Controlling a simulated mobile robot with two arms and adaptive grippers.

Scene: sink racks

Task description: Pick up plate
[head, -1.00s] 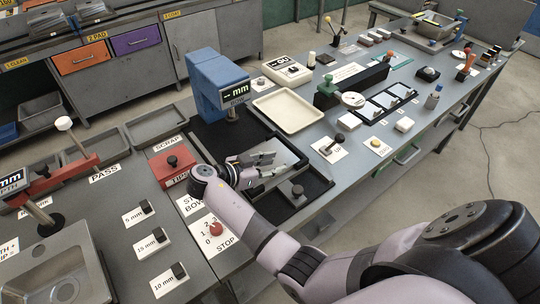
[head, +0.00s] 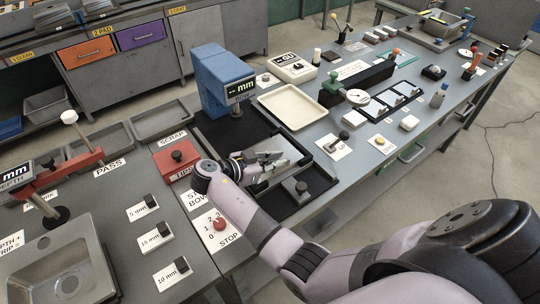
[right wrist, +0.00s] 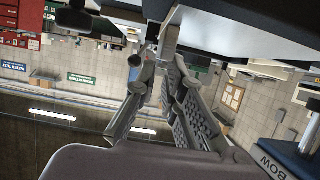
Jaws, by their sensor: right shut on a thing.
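The plate (head: 292,149) is a flat grey sheet over the black tray beside the blue gauge in the head view. My right gripper (head: 277,156) is at its near left edge, fingers closed together. In the right wrist view, the fingers (right wrist: 165,48) close at the edge of a pale flat surface, the plate (right wrist: 245,28), which fills the top of the picture. I cannot tell whether the plate is clear of the tray. My left gripper is not in view.
The blue gauge (head: 215,82) stands just behind the black tray (head: 325,181). A red box (head: 176,157) and a red stop knob (head: 219,223) are close to my right forearm. An empty cream tray (head: 292,107) lies beyond.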

